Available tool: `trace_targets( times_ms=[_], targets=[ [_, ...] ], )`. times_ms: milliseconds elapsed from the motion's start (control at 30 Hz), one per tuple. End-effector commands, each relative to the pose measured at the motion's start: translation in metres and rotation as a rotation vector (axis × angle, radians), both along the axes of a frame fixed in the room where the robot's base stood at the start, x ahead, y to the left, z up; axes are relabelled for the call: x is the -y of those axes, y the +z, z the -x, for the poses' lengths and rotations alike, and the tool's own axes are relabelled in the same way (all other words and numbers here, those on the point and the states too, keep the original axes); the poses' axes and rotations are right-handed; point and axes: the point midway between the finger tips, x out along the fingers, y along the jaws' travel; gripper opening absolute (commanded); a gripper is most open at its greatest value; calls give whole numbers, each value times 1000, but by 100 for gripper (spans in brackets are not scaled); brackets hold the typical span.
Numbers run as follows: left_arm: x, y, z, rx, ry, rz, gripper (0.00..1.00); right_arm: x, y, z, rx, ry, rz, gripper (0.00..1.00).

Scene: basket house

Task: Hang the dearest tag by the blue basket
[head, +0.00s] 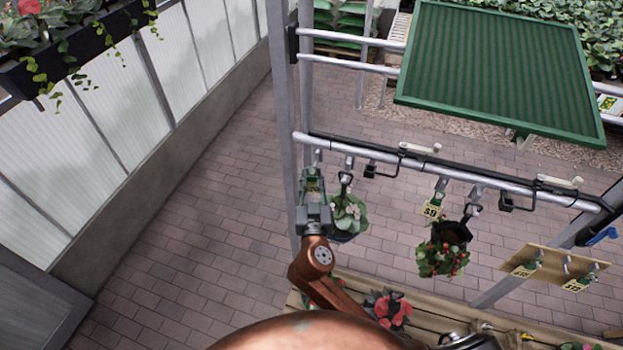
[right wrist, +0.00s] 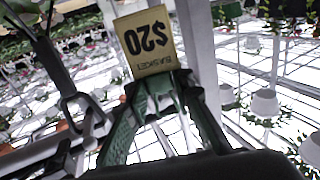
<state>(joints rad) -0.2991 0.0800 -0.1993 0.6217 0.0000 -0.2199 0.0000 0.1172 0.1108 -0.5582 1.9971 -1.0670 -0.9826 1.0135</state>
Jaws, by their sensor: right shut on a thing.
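My right gripper (head: 313,200) is shut on a yellow price tag, at the left end of the hanging rail. In the right wrist view the tag (right wrist: 147,42) shows upside down between the fingers and reads "$20 BASKET". Just right of the gripper hangs a white-flowered basket (head: 348,215) whose dark pot looks bluish. Farther right hangs a black basket with red berries (head: 447,247). A yellow tag (head: 433,210) hangs left of it; its number is too small to be sure of. Two more tags (head: 525,269) (head: 575,285) sit on a tan board. My left gripper is not in view.
The silver rail (head: 470,180) carries several hooks and black brackets, close to my right gripper. A grey post (head: 283,110) stands at its left end. A green ribbed panel (head: 495,65) lies behind. A wooden slatted bench (head: 460,312) with red flowers is below.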

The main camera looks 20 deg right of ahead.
Motion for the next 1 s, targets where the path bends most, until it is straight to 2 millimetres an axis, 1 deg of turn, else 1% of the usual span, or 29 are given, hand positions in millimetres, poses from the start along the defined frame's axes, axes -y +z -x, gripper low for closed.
trace_targets(
  times_ms=[167,533,1000],
  targets=[
    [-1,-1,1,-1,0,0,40,2,0,-4,0,0,0,8],
    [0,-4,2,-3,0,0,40,14,0,-20,0,-1,0,8],
    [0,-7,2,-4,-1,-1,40,17,0,-24,1,0,0,8]
  ],
)
